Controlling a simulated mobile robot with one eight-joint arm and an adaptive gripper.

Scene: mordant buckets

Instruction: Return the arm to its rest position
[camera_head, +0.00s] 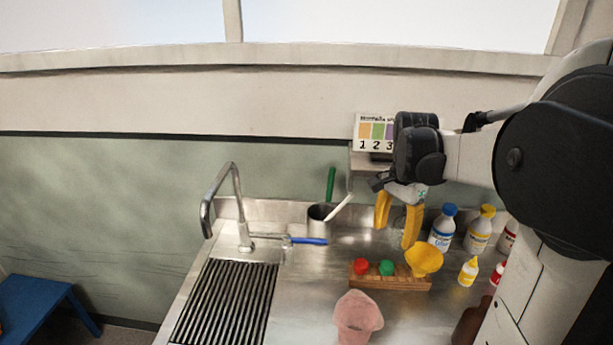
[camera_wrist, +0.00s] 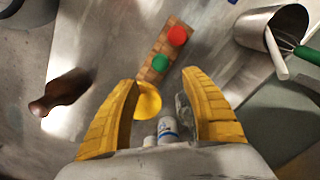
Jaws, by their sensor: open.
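My gripper (camera_head: 398,222) has two yellow fingers and hangs above the steel counter. Its fingers are spread apart and nothing is between them. In the wrist view my gripper (camera_wrist: 165,103) also shows open, pointing down over the counter. My arm comes in from the right side of the head view.
A metal cup (camera_head: 318,222) holding tools stands at the back. Bottles, including a blue-capped one (camera_head: 442,229), stand on the right. A faucet (camera_head: 236,205) and slatted drainer (camera_head: 226,303) are on the left. A numbered card (camera_head: 374,132) stands behind.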

